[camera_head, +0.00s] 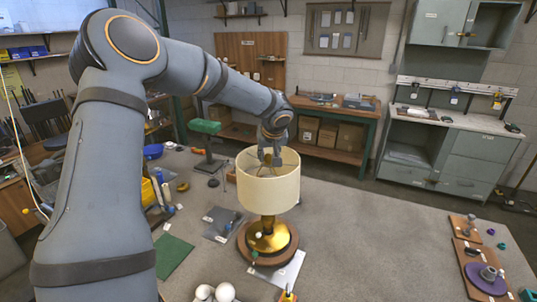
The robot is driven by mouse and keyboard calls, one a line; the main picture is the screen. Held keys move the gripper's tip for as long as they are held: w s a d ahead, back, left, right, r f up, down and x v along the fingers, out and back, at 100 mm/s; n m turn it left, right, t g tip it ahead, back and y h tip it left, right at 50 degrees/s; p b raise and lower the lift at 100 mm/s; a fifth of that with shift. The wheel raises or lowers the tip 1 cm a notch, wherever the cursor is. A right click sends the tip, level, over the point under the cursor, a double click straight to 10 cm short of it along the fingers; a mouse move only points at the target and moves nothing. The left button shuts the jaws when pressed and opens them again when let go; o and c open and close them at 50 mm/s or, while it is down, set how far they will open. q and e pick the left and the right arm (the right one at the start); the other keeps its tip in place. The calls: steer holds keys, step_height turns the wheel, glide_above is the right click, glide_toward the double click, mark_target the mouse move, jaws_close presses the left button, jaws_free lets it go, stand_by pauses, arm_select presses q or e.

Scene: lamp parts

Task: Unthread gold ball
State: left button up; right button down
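A lamp with a cream drum shade (268,192) stands upright on the table, with a gold stem and gold base (268,236) on a round brown wooden foot. My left gripper (270,158) points down at the top centre of the shade, its fingertips inside the upper rim. A small gold-brown spot shows by the fingertips, where the gold ball may be, but it is too small and covered to make out. I cannot tell whether the fingers are shut on it. My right gripper is not in view.
White balls (223,292) lie at the front edge. A green mat (172,257) and a grey tray (221,224) lie left of the lamp. Wooden boards with a purple disc (484,279) are at the right. The table between lamp and boards is clear.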

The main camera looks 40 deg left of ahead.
arm_select(q)
steer(key=shift+o, duration=1.4)
steer(key=shift+r+m+t+h+p, duration=0.2)
steer(key=shift+m+t+h+p, duration=0.15)
steer(key=shift+m+p, duration=0.4)
steer(key=shift+s+a+m+t+h+p, duration=0.1)
steer(key=shift+a+m+t+h+p, duration=0.2)
steer(key=shift+m+p, duration=0.45)
steer(key=shift+d+m+t+h+p, duration=0.15)
steer(key=shift+m+t+h+p, duration=0.15)
steer(key=shift+m+p, duration=0.55)
steer(key=shift+m+h+p, duration=0.55)
steer(key=shift+m+p, duration=0.4)
steer(key=shift+p, duration=0.75)
steer(key=shift+f+t, duration=0.15)
steer(key=shift+t, duration=0.1)
